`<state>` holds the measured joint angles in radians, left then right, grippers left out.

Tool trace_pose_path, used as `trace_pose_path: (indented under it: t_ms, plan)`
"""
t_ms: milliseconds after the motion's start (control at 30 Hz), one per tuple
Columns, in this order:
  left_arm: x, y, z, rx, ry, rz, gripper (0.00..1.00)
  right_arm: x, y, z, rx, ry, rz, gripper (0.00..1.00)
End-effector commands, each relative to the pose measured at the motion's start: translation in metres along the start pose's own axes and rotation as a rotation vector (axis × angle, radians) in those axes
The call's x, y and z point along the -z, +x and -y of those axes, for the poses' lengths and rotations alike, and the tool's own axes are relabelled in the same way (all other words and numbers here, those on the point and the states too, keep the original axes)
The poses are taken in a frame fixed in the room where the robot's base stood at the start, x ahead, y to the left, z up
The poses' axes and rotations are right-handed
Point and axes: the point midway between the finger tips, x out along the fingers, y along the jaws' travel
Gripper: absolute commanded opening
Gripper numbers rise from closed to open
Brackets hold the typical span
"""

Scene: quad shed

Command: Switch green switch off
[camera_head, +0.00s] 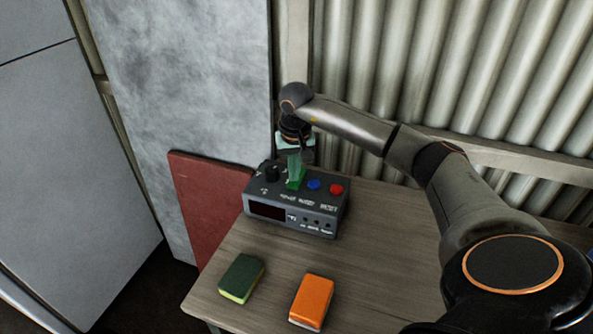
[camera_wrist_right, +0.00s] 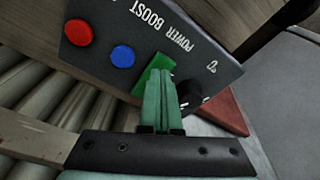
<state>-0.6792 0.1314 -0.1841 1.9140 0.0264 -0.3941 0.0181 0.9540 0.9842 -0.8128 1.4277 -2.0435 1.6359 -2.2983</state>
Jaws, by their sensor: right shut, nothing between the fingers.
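The green switch (camera_head: 296,182) sits on top of a dark control box (camera_head: 318,222), left of a blue button and a red button. In the right wrist view the green switch (camera_wrist_right: 153,72) lies just beyond my fingertips, partly hidden by them, near the word POWER. My right gripper (camera_head: 293,176) points down at the switch, with its pale green fingers shut and empty; it also shows in the right wrist view (camera_wrist_right: 163,84). The fingertips overlap the switch in both views, and I cannot tell whether they touch it. My left gripper is not in view.
A blue button (camera_head: 313,184), a red button (camera_head: 336,189) and a black knob (camera_head: 271,172) are on the box. A green sponge (camera_head: 241,278) and an orange sponge (camera_head: 311,301) lie on the wooden table (camera_head: 385,270). A corrugated wall stands behind.

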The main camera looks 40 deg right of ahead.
Motion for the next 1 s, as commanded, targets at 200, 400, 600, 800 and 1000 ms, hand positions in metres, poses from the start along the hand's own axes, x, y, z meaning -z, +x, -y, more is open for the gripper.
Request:
trace_pose_path:
  t_ms: [200, 400, 600, 800, 1000]
  plan:
    - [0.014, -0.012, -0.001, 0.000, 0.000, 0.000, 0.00, 0.003, -0.021, 0.000, 0.000, 0.000, 0.000, 0.00]
    - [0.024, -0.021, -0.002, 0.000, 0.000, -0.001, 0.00, 0.006, -0.037, 0.000, 0.000, 0.000, 0.000, 0.00]
    - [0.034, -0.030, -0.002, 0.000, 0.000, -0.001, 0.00, 0.008, -0.053, 0.000, 0.000, 0.000, 0.000, 0.00]
    - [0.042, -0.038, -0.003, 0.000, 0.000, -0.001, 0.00, 0.010, -0.066, 0.000, 0.000, 0.000, -0.001, 0.00]
    - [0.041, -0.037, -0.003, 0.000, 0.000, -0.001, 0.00, 0.010, -0.066, 0.000, 0.000, 0.000, 0.000, 0.00]
